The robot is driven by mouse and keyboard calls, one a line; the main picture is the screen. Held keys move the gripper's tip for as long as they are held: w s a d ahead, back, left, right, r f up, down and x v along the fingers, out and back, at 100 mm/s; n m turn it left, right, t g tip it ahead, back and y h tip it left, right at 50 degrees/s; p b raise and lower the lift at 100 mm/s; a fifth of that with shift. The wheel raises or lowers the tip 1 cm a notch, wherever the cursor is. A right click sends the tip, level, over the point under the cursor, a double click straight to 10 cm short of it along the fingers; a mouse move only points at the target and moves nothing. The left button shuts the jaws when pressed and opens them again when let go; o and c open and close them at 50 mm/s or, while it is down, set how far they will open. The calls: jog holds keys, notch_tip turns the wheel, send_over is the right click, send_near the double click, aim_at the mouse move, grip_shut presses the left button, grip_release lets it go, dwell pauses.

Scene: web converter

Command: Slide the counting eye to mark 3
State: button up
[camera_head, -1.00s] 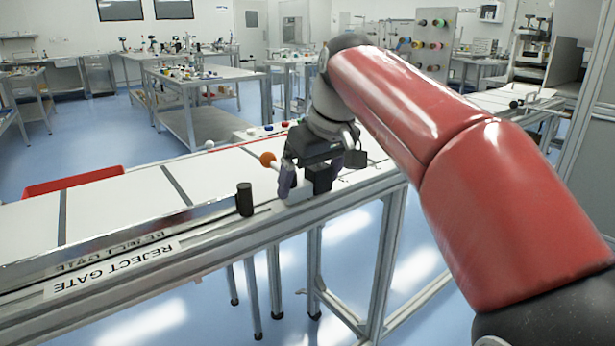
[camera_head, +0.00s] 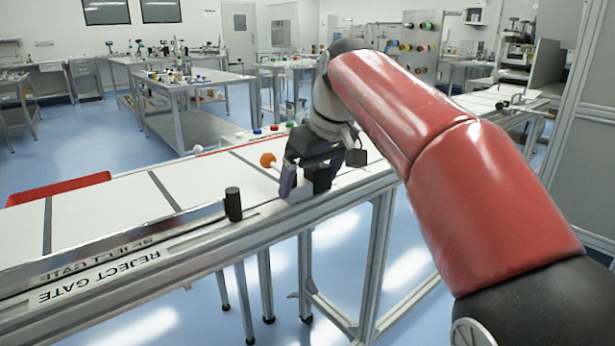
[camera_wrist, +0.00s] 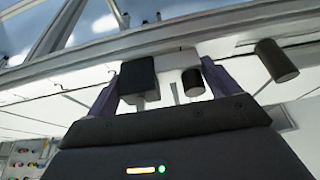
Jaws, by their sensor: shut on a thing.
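My gripper (camera_head: 312,180) is at the near rail of the long white-topped table. Its purple fingers also show in the wrist view (camera_wrist: 160,85), closed on either side of a small carriage. I take this carriage for the counting eye; it has a black box (camera_wrist: 139,78), a pale block (camera_wrist: 176,66) and a short black knob (camera_wrist: 193,82). In the head view its black box (camera_head: 322,178) shows between the fingers. An orange ball (camera_head: 267,160) on a pale rod sticks out left of the gripper. No number marks are readable; the gripper hides part of the rail.
A black upright post (camera_head: 233,204) stands on the rail to the left, by the "REJECT GATE" label (camera_head: 100,276); it also shows in the wrist view (camera_wrist: 276,61). A red bin (camera_head: 60,188) lies behind the table. The rail right of my gripper looks mostly clear.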

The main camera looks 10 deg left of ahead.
aim_at(330, 166)
jog(key=shift+w+d+r, duration=0.15)
jog(key=shift+w+d, duration=1.25)
jog(key=shift+w, duration=0.25)
jog(key=o, duration=1)
jog(key=shift+o, duration=0.2)
jog(key=v, duration=0.7)
jog(key=s+d+m, duration=0.2)
jog(key=s+d, duration=0.1)
jog(key=d, duration=0.3)
jog(key=s+d+f+m+t+h, duration=0.1)
jog(key=s+d+f+m, duration=0.1)
jog(key=s+d+f, duration=0.2)
jog(key=s+d+f+m+h, duration=0.1)
jog(key=s+d+f+m, duration=0.2)
jog(key=s+f, duration=0.7)
jog(key=s+d+f+m+t+h, duration=0.1)
jog(key=s+d+f+m, duration=0.2)
jog(key=s+d+f, duration=0.4)
notch_tip(330, 166, down, 4)
jog(key=shift+s+f+t+h, duration=0.15)
jog(key=shift+s+t+h, duration=0.15)
jog(key=shift+s, duration=0.05)
